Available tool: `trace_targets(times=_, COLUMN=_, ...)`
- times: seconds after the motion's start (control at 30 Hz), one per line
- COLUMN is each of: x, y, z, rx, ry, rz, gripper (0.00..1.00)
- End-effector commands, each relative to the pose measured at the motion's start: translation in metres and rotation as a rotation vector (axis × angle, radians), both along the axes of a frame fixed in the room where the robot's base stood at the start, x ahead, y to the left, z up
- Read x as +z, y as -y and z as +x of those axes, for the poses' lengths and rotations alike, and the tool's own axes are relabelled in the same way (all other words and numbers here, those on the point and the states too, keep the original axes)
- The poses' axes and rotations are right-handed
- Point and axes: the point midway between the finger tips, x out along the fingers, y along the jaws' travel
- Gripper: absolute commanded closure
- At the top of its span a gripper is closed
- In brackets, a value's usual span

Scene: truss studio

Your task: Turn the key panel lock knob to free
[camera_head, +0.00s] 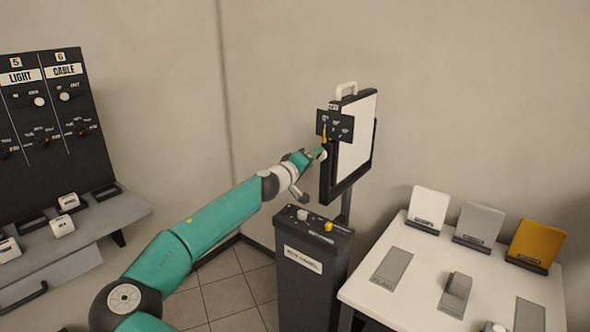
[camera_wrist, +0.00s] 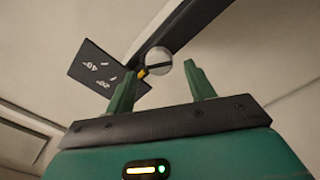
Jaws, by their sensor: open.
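The key panel (camera_head: 357,135) is a white board in a black frame with a pale handle on top, standing upright on a post. A dark plate with white marks (camera_head: 335,124) is at its left edge; the plate also shows in the wrist view (camera_wrist: 92,68). A round, whitish knob (camera_wrist: 158,61) with a dark bar and a yellow pointer lies just beyond my fingertips, between them in the picture. My gripper (camera_wrist: 160,72) is open, its green fingers on either side of the knob's outline. In the head view my gripper (camera_head: 314,154) is at the panel's left side. I cannot tell whether it touches the knob.
A dark pedestal (camera_head: 305,275) with a white and a yellow knob stands below the panel. At right, a white table (camera_head: 415,262) bears white, grey and yellow tilted blocks. At left is a black switch board (camera_head: 45,140) above a grey shelf. The wall is close behind.

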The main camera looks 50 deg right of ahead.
Motion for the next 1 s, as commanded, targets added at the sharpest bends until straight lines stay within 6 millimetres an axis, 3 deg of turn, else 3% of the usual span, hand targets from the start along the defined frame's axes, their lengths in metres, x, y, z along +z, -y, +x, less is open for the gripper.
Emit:
trace_targets(times=0.3, x=0.0, y=-0.068, z=-0.005, rx=0.002, ry=0.0, rz=0.0, gripper=0.46)
trace_targets(times=0.5, x=0.0, y=-0.098, z=-0.008, rx=0.001, ry=-0.001, rz=0.0, gripper=0.46)
trace_targets(times=1.0, x=-0.001, y=-0.107, z=-0.01, rx=-0.001, ry=0.0, rz=0.001, gripper=0.46)
